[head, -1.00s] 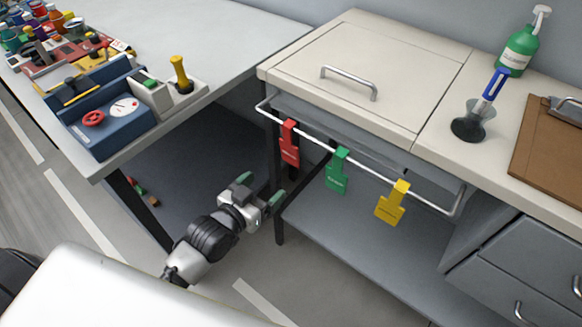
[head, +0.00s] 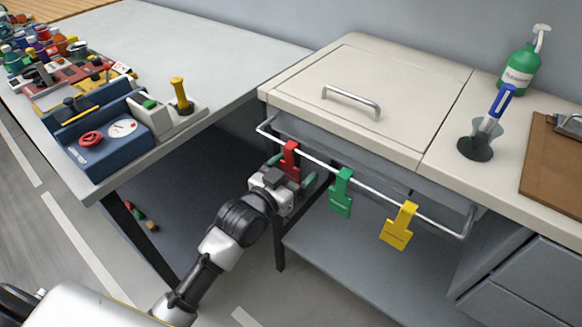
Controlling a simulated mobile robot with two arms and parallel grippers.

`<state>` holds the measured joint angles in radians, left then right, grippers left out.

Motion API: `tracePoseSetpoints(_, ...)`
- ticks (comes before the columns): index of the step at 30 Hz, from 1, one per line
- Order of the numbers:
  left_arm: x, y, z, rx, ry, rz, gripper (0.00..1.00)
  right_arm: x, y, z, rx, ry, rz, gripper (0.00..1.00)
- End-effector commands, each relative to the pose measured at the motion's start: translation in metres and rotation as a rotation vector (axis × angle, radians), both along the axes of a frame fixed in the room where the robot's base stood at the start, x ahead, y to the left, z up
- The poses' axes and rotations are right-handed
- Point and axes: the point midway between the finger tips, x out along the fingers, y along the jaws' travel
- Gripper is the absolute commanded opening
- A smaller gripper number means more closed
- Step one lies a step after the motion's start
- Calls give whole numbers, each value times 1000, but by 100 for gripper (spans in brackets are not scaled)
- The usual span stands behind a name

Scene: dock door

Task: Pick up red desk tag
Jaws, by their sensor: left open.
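The red desk tag (head: 291,154) hangs from the white rail (head: 350,173) on the front of the desk, in the head view. My left gripper (head: 292,172) is open at the red tag, with one green-padded fingertip on each side of it. The gripper body hides the lower part of the tag, and I cannot tell whether the fingers touch it. A green tag (head: 341,193) and a yellow tag (head: 399,227) hang further right on the same rail. My right gripper is not in view.
The cream desk top (head: 375,85) with a metal handle overhangs the rail. A dark table leg (head: 279,240) stands just below the gripper. A side table with a blue control box (head: 110,135) is at left. A green bottle (head: 520,70) and a clipboard (head: 555,165) are at right.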

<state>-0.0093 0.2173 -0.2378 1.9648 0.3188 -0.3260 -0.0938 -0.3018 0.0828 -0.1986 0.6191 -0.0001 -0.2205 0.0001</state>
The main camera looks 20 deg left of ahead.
Motion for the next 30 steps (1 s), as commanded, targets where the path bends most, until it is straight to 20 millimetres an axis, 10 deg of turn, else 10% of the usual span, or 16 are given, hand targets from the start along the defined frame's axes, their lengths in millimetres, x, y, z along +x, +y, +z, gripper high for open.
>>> tracePoseSetpoints(10,10,-4,0,0,1,0,83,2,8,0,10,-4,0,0)
tracePoseSetpoints(20,10,-3,0,0,1,0,32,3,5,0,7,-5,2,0)
tracePoseSetpoints(30,9,-3,1,0,1,0,30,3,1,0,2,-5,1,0)
